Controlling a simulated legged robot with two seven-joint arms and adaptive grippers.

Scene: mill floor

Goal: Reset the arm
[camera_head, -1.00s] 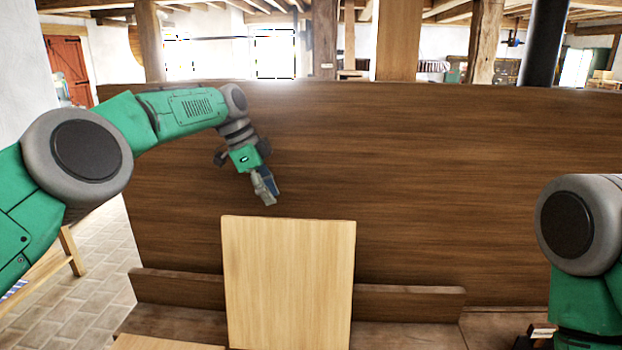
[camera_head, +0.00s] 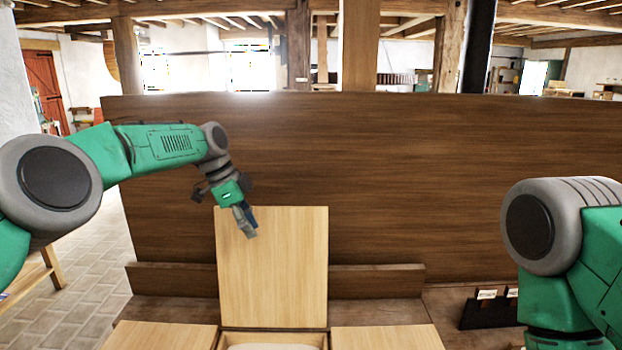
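My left arm comes in from the left, and its gripper (camera_head: 247,222) hangs pointing down in front of the upper left part of an upright light wood panel (camera_head: 278,275). The gripper holds nothing that I can see. Its fingers are small and seen at an angle, so I cannot tell whether they are open or shut. My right arm (camera_head: 562,240) is folded at the lower right, and its gripper is not in view.
The upright panel stands behind a light wood box (camera_head: 272,335), its inside partly cut off below. Flat light wood boards (camera_head: 160,336) (camera_head: 390,338) lie on both sides. A tall dark wood board (camera_head: 400,180) closes the back. A small black holder (camera_head: 488,311) stands at right.

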